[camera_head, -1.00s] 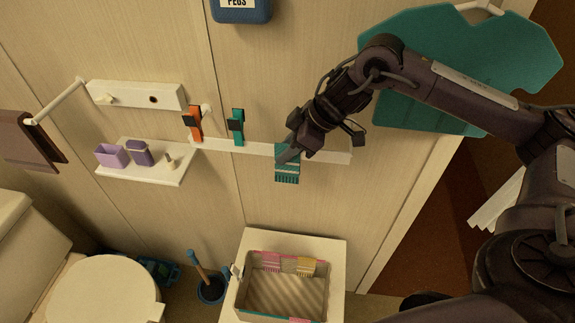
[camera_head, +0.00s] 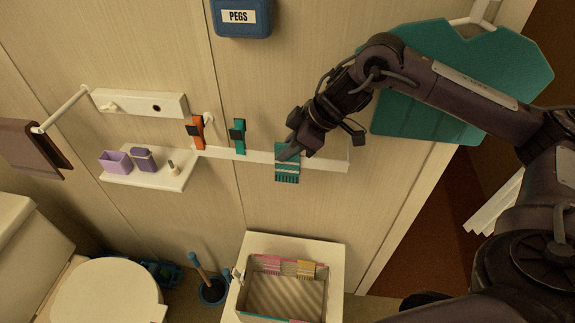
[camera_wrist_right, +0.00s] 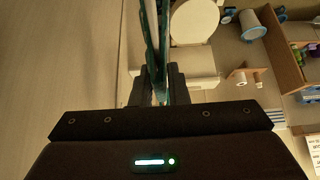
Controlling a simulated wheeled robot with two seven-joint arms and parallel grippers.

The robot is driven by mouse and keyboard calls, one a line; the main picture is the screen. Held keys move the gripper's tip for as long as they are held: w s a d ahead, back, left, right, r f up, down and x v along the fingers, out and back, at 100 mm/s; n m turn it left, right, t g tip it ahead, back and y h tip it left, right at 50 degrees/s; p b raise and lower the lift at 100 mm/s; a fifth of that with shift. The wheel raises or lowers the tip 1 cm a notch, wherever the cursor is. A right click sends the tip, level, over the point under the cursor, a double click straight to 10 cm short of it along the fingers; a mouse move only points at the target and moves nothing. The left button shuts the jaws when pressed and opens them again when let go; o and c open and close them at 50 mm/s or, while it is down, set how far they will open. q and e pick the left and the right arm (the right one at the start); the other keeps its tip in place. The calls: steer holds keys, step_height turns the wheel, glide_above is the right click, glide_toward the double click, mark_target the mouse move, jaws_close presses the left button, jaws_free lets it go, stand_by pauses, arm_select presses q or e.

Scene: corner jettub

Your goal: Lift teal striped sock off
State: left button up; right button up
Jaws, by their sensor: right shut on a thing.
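The teal striped sock (camera_head: 287,170) hangs at the white wall rail in the head view, with pale stripes across its lower part. My right gripper (camera_head: 290,152) is at the sock's top edge and shut on it. In the right wrist view the sock (camera_wrist_right: 153,40) shows edge-on as a thin teal strip between the fingers (camera_wrist_right: 158,90). Whether it still touches the rail is hard to tell. My left gripper is not in view.
The white rail (camera_head: 325,163) carries an orange clip (camera_head: 198,133) and a teal clip (camera_head: 238,136) to the left. Below stands a white-rimmed basket (camera_head: 338,262) with pink and yellow striped items. A shelf (camera_head: 150,178), toilet (camera_head: 105,295) and teal hanging cloth (camera_head: 460,85) are nearby.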

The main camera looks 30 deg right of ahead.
steer(key=shift+r+p, duration=3.55)
steer(key=shift+r, duration=1.85)
